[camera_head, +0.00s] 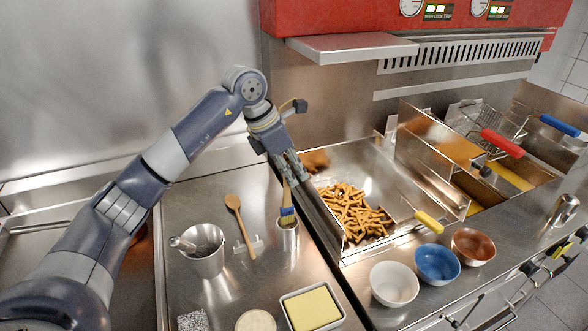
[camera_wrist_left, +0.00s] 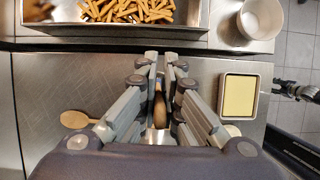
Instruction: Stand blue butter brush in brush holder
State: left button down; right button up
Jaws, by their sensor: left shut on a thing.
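The butter brush (camera_head: 287,211) has a wooden handle, a blue band and pale bristles. My left gripper (camera_head: 286,172) is shut on its handle and holds it nearly upright, bristles down. The brush holder (camera_head: 288,240) is a small metal cup on the steel counter directly below. The bristles are at its mouth; I cannot tell whether they are inside. In the left wrist view the brush handle (camera_wrist_left: 159,108) shows between the fingers, and the gripper hides most of the holder. A dark jointed part at the right edge there looks like my right gripper (camera_wrist_left: 297,90); its jaws are unclear.
A metal pot (camera_head: 205,262) and a wooden spoon (camera_head: 238,222) are left of the holder. A butter tray (camera_head: 313,310) stands in front. The steel bin with fries (camera_head: 350,212) is close on the right. Several bowls, including a white one (camera_head: 394,284), stand farther right.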

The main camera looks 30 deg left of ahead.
pick_arm(q)
jog(key=shift+f+b, duration=1.4)
jog(key=shift+f, duration=0.8)
jog(key=c, duration=1.7)
grip_release()
jog(key=shift+a+r, duration=0.1)
jog(key=shift+r, duration=0.15)
jog(key=v, duration=1.1)
jog(key=shift+s+r, duration=0.15)
jog(key=shift+r, duration=0.1)
